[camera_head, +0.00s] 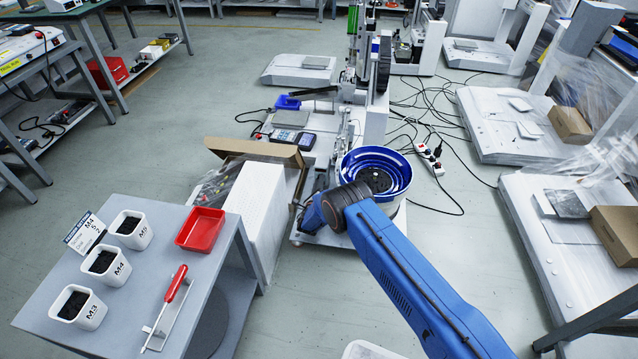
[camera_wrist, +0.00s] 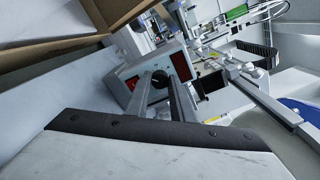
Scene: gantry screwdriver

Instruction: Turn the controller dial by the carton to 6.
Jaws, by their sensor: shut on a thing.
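The controller (camera_wrist: 124,72) is a light grey box with red panels on its face, tilted in the wrist view. Its black dial (camera_wrist: 157,94) sits between the two grey fingers of my gripper (camera_wrist: 160,79), which is shut on it. The fingers hide part of the dial, and I cannot read its number or marks. The open carton (camera_head: 258,151) stands beside the controller; its brown cardboard also shows in the wrist view (camera_wrist: 50,52). In the head view my blue arm reaches beside the carton, and its end and the controller are hidden or too unclear to make out.
A blue bowl feeder (camera_head: 400,178) stands right of my wrist. A white gantry machine rises behind. A grey table (camera_head: 150,275) at left holds screw cups, a red tray (camera_head: 200,229) and a red-handled screwdriver (camera_head: 176,284). Cables and a power strip (camera_head: 430,158) lie on the floor.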

